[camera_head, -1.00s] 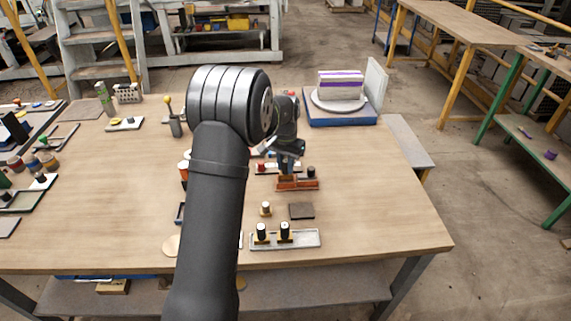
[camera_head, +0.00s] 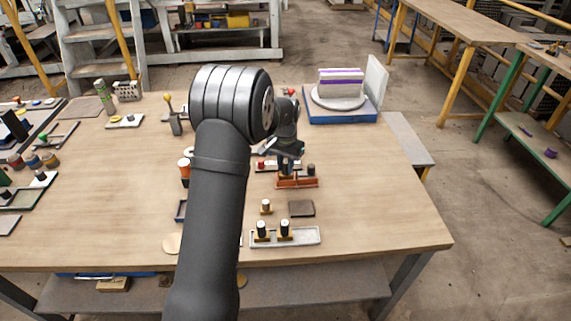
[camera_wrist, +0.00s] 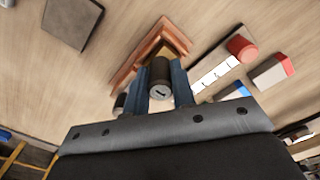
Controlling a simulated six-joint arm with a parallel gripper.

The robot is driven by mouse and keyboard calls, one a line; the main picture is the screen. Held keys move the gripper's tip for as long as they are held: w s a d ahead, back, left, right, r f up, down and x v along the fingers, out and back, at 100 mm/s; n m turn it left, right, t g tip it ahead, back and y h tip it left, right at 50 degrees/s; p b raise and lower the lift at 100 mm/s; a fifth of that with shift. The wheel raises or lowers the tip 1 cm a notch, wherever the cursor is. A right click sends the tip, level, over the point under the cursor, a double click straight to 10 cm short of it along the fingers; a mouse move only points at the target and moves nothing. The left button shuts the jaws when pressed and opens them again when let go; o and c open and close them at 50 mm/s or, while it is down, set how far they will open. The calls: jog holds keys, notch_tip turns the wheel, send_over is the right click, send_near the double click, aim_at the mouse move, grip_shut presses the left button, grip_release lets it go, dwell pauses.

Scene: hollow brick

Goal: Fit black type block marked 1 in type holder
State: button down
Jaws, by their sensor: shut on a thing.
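The black type block marked 1 (camera_wrist: 160,80) is between my gripper's blue-grey fingers (camera_wrist: 161,90) in the wrist view, its marked end facing the camera. My gripper (camera_head: 287,168) is shut on it over the left part of the orange-brown type holder (camera_head: 298,184). The holder also shows in the wrist view (camera_wrist: 126,72), around the far end of the block. The block's lower end is hidden, so I cannot tell how deep it sits. Another black piece (camera_head: 311,169) stands at the holder's right end.
A grey tray (camera_head: 305,240) with two black-and-tan pieces lies nearer the front edge. A small single piece (camera_head: 266,207) and a dark flat pad (camera_head: 301,209) lie between. A red-ended piece (camera_wrist: 241,48) is close to the holder.

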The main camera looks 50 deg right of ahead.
jog(key=shift+f, duration=0.6)
jog(key=c, duration=1.1)
grip_release()
jog(key=shift+c, duration=0.2)
notch_tip(320, 180, up, 18)
jog(key=shift+f, duration=0.25)
notch_tip(320, 180, down, 18)
jog(key=shift+r, duration=0.35)
jog(key=shift+r, duration=0.1)
